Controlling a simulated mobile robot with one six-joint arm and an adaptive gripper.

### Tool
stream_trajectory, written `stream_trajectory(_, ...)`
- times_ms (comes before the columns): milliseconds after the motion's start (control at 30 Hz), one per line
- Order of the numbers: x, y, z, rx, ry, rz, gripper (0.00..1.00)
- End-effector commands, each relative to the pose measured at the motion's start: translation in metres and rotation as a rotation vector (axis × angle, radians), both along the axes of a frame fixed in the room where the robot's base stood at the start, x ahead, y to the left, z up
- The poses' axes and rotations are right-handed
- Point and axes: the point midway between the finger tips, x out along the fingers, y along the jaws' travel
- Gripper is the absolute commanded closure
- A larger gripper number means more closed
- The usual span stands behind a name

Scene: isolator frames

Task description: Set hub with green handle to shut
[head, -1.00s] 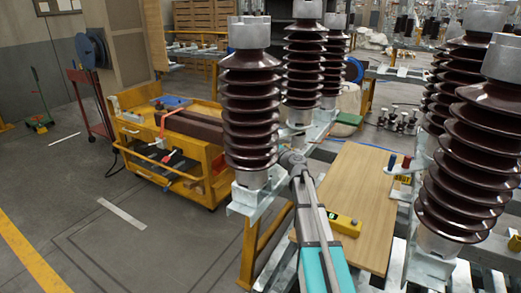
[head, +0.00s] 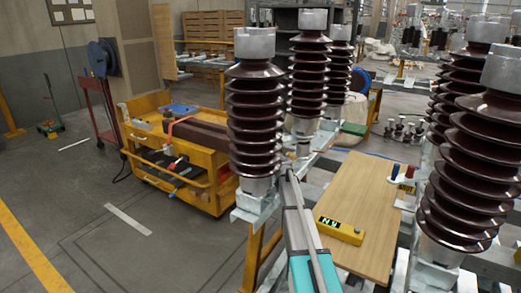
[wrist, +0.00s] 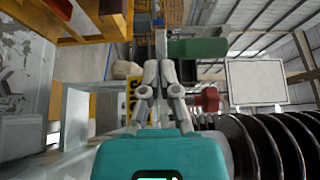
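A green handle-like piece (head: 352,129) shows in the head view, low behind the brown insulators at the end of the metal frame. In the wrist view a green block (wrist: 197,48) shows above and right of the fingers; its hub is not clear. My gripper (wrist: 160,70) points into the scene in the wrist view, its fingertips close together with nothing clear between them. A grey post stands in line beyond them. The green block appears apart from and beyond the fingertips. In the head view the gripper end is mostly hidden beside the near insulator's base.
Brown ribbed insulators (head: 255,110) stand close to my arm, with more at right (head: 470,170). A wooden board (head: 365,215) carries a yellow labelled device (head: 340,230).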

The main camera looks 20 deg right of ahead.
Motion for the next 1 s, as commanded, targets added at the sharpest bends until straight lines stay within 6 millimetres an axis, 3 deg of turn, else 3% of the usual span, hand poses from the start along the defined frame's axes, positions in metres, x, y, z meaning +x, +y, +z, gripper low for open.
stream_trajectory(300,0.005,-0.008,0.001,0.001,-0.001,-0.015,1.0)
stream_trajectory(533,-0.001,-0.008,0.001,0.001,-0.001,-0.015,1.0)
stream_trajectory(1000,-0.061,-0.008,0.001,0.0,-0.003,-0.006,1.0)
